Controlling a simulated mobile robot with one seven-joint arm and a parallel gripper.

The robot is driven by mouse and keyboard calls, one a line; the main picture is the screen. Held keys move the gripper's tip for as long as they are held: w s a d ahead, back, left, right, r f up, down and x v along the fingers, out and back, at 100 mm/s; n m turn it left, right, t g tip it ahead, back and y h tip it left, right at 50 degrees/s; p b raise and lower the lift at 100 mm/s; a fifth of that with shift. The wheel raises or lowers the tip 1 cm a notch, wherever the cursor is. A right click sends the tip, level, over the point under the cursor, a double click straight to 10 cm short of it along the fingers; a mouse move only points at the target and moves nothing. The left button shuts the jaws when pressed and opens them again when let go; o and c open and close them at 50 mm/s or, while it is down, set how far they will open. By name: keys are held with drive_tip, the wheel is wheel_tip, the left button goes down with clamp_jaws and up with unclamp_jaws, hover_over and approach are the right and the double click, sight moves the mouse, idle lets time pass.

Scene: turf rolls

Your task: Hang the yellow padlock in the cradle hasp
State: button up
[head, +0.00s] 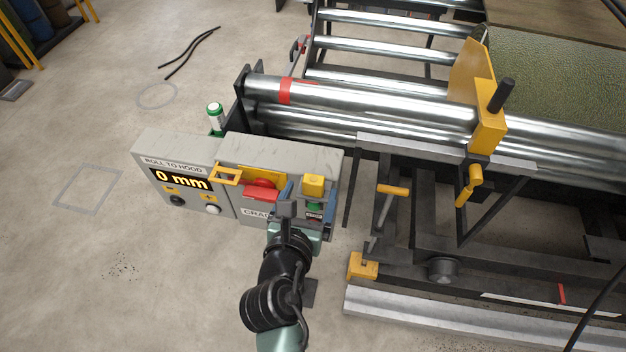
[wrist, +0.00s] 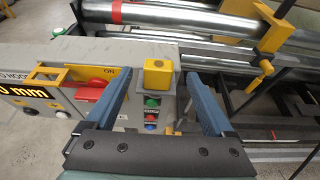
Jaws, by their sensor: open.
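A yellow block (head: 313,185), which looks like the padlock, is at the right part of the grey control box. It also shows between my fingers in the wrist view (wrist: 158,75); no shackle can be made out. My gripper (head: 306,207) is open, its two blue fingers apart on either side of the block in the wrist view (wrist: 155,82). I cannot tell how far above it they are. A yellow bracket with an opening (head: 226,174), which may be the cradle hasp, sticks out of the box to the left, beside a red handle (head: 262,191).
The control box (head: 280,153) has a lit 0 mm display (head: 182,179) at left. Green, blue and red buttons (wrist: 151,117) sit below the yellow block. Steel rollers (head: 370,97) and a dark frame stand behind and right.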

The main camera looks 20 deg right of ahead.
drive_tip(key=shift+p+x, duration=0.55)
drive_tip(key=shift+x, duration=3.55)
drive_tip(key=shift+a+f, duration=0.1)
drive_tip(key=shift+f, duration=0.05)
clamp_jaws()
